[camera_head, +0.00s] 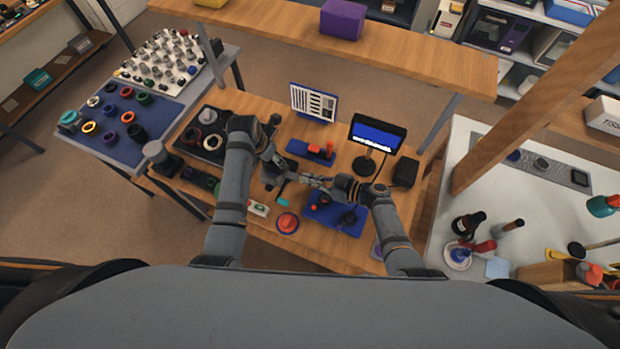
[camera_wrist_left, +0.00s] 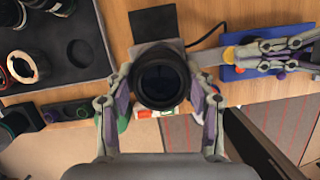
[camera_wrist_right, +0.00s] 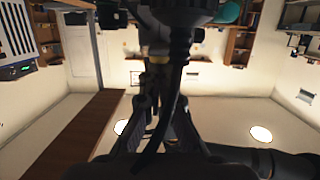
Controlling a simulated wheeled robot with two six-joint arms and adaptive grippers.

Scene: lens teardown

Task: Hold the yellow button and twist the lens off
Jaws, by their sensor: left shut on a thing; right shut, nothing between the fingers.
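The lens (camera_wrist_left: 160,82) is a dark round barrel, seen from above in the left wrist view. My left gripper (camera_wrist_left: 160,103) has its fingers shut on either side of it. In the head view my left gripper (camera_head: 272,170) mostly hides the lens. My right gripper (camera_head: 312,181) comes in from the right, shut and empty, its tips close to the lens. It also shows in the left wrist view (camera_wrist_left: 208,57). I cannot tell whether its tips touch anything. A small yellow patch (camera_wrist_right: 150,50) shows ahead of the right fingers; I cannot tell whether it is the yellow button.
A grey tray (camera_head: 217,117) with rings lies to the left. A blue mat (camera_head: 350,226) with small parts lies under my right gripper. A small screen (camera_head: 378,135) and a sign (camera_head: 313,102) stand at the back. A red round piece (camera_head: 287,222) sits near the front edge.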

